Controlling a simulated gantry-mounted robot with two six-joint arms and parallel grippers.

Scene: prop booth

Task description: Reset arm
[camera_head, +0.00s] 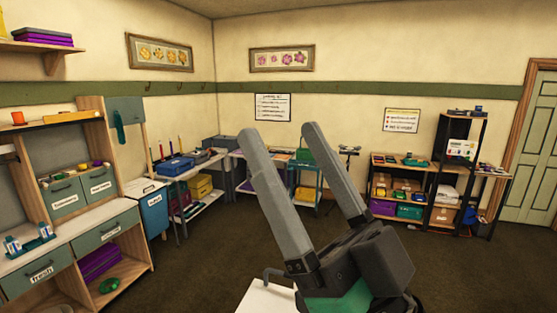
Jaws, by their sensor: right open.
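My right gripper (285,160) is large in the camera_head view, right of centre at the bottom. Its two long grey fingers point up and stand well apart, with nothing between them but the view of the room. The dark wrist with a green part sits below the fingers. My left gripper is not in view.
A wooden workbench with drawers (69,189) stands at the left. Tables with boxes line the back wall, and a low shelf (403,187) and a black rack (456,165) stand at the right. A white surface (268,299) shows at the bottom. The dark floor (230,235) has free room.

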